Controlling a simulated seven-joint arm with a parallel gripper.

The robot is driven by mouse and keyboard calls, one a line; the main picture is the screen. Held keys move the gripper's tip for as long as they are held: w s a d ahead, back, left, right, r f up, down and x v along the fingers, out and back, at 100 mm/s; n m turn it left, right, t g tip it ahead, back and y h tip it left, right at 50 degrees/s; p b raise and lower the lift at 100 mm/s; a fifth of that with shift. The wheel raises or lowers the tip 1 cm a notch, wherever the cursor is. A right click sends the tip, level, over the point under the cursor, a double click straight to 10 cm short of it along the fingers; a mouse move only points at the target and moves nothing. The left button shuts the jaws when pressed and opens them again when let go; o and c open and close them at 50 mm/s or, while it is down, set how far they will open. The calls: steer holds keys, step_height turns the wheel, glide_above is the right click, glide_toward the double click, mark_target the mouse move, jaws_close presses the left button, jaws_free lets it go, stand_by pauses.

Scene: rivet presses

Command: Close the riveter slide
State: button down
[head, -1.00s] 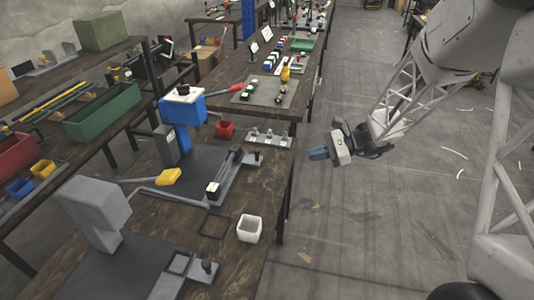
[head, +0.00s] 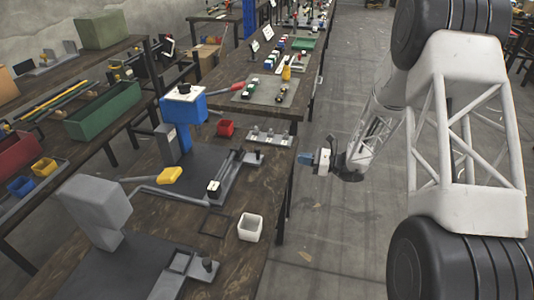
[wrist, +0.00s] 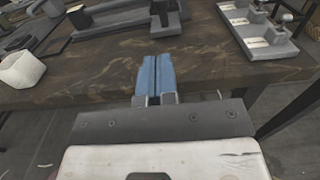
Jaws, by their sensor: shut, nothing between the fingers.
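The blue-headed riveter (head: 184,106) stands on a dark base plate on the table, with a yellow-ended lever (head: 170,175). Its grey slide (head: 226,180) runs along the base's right side, with a small black-and-white block (head: 214,187) at the near end and a dark upright knob (head: 239,154) farther back. The slide also shows at the top left of the wrist view (wrist: 122,20). My gripper (head: 303,158) is off the table's right edge, apart from the slide. Its blue fingers (wrist: 157,68) are shut and empty, pointing at the table.
A grey fixture with several posts (head: 270,138) lies behind the slide, at the right in the wrist view (wrist: 262,28). Another grey press (head: 95,205) stands nearer. Bare wood lies right of the slide.

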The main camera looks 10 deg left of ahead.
steer(key=shift+a, duration=0.15)
stand_by(0.3)
glide_toward(235, 147)
steer(key=d, duration=0.2)
steer(key=shift+w+d+f, duration=0.15)
steer(key=shift+d+f, duration=0.1)
steer(key=shift+d, duration=0.05)
stand_by(0.5)
steer(key=a, duration=1.6)
steer(key=shift+a+r, duration=0.1)
steer(key=d, duration=1.5)
